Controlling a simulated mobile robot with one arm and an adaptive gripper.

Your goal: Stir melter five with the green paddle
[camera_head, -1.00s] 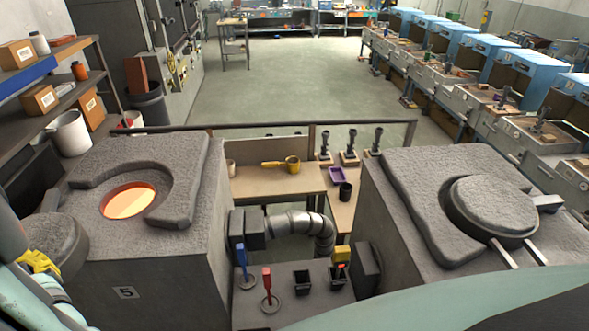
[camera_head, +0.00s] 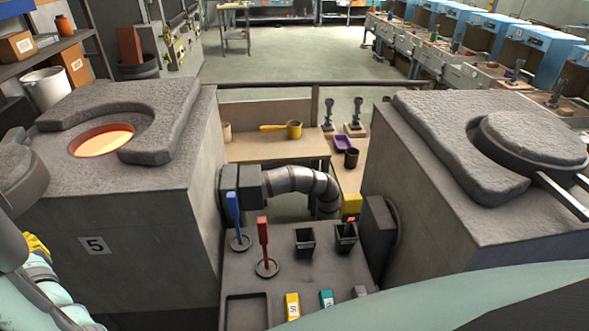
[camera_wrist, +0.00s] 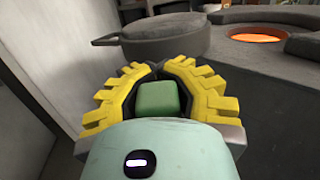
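Melter five (camera_head: 150,215) is the grey block at left in the head view, with a "5" plate on its front. Its round mouth (camera_head: 100,140) is uncovered and glows orange; it also glows at the right of the wrist view (camera_wrist: 258,37). My gripper (camera_wrist: 158,72) has its yellow fingers closed around a green block, seemingly the handle end of the green paddle (camera_wrist: 157,98). The paddle's lower part is hidden. In the head view my gripper (camera_head: 37,245) shows only partly at the left edge, beside melter five, apart from the mouth.
A round grey lid (camera_wrist: 150,40) sits swung aside, just beyond my gripper. A blue paddle (camera_head: 233,215) and a red paddle (camera_head: 264,238) stand on a grey stand (camera_head: 300,278) between the melters. The right melter (camera_head: 440,220) is covered.

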